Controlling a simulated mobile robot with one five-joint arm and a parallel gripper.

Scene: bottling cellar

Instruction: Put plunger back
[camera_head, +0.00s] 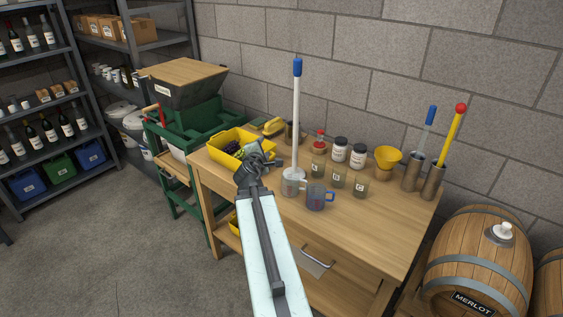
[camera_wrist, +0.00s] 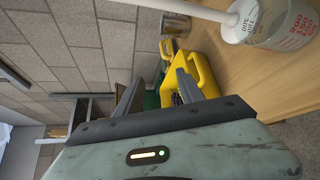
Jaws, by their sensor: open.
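A tall white plunger (camera_head: 296,115) with a blue grip stands nearly upright in a clear measuring jug (camera_head: 291,188) on the wooden bench. In the wrist view the white rod (camera_wrist: 195,10) runs into the clear jug (camera_wrist: 275,38) at the top right. Two metal tubes stand at the right: one (camera_head: 411,174) holds a blue-topped rod (camera_head: 430,117), the other (camera_head: 432,184) a yellow rod with a red ball (camera_head: 454,130). My gripper (camera_head: 258,155) is open and empty, left of the plunger and apart from it, over the yellow crate's near side.
The yellow crate (camera_head: 222,153) holds dark grapes. A metal can (camera_head: 290,137) stands behind the plunger. Small jars (camera_head: 339,150) and a yellow funnel (camera_head: 388,160) stand to the right. The bench's front right (camera_head: 385,225) is clear.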

